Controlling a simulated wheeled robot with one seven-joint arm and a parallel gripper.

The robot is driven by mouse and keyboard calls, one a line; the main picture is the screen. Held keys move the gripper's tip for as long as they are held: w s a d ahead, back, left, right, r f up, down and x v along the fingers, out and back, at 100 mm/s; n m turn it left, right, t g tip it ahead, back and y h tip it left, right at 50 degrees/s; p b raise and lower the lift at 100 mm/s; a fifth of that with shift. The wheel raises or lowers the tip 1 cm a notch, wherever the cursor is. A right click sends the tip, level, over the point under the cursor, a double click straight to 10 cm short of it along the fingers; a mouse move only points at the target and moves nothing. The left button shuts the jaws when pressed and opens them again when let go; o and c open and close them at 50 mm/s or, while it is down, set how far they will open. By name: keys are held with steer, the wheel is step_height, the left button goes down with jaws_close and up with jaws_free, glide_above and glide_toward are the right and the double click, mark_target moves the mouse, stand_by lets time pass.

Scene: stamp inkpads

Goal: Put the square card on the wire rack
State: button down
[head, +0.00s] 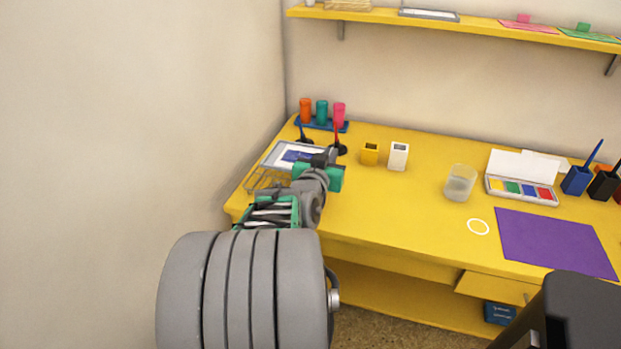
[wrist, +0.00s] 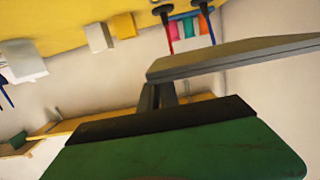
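In the head view, a grey-rimmed pale panel (head: 272,158) with a blue patch lies at the desk's left end. The square card may be this panel or the blue-marked sheet on it; I cannot tell which. The wire rack (head: 262,181) shows just in front of it, partly hidden by my arm. My gripper (head: 327,158) is at the panel's right side. In the wrist view, a grey slab (wrist: 235,58) is seen nearly edge-on beyond my dark fingers (wrist: 158,95). The fingers look close together near its left end, but their grip is unclear.
The wall is close left.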

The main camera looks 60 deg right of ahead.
steer(key=w+f, duration=0.1)
steer(key=f, duration=0.1)
steer(key=w+d+f+b, duration=0.1)
steer(key=w+f, duration=0.1)
steer(key=w+d+f, duration=0.1)
steer(key=shift+w+f, duration=0.2)
steer(key=shift+f, duration=0.2)
steer(key=shift+w+f+b, duration=0.1)
steer(key=shift+f+b, duration=0.4)
steer(key=shift+f, duration=1.1)
steer(key=shift+f, duration=0.25)
steer(key=c, duration=1.6)
jaws_free()
steer(key=shift+r, duration=0.1)
